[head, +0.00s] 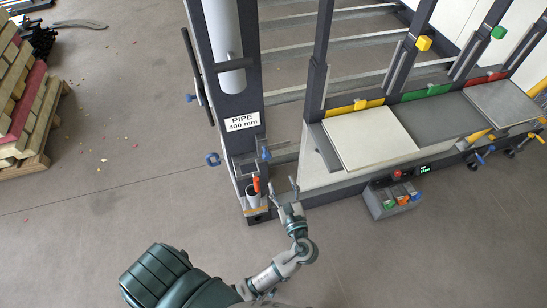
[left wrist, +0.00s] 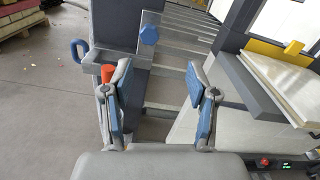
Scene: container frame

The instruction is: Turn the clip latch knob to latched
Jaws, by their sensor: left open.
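My left gripper (head: 283,188) is open and empty, low in front of the dark frame post (head: 238,108). In the left wrist view its two blue-padded fingers (left wrist: 159,70) stand wide apart. A blue knob (head: 266,154) sits on the post's right side, and it also shows in the left wrist view (left wrist: 149,35), ahead of the gap between the fingers and not touched. A blue looped handle (head: 212,159) is on the post's left. An orange-red piece (head: 256,184) stands at the post's foot, left of the gripper. I cannot tell for certain which is the clip latch knob.
A grey pipe (head: 224,45) stands in the post above a "PIPE 400 mm" label (head: 243,121). Right of the gripper are a white panel (head: 368,136) and a button box (head: 394,199). A wooden stack (head: 25,105) is at far left. The floor in front is clear.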

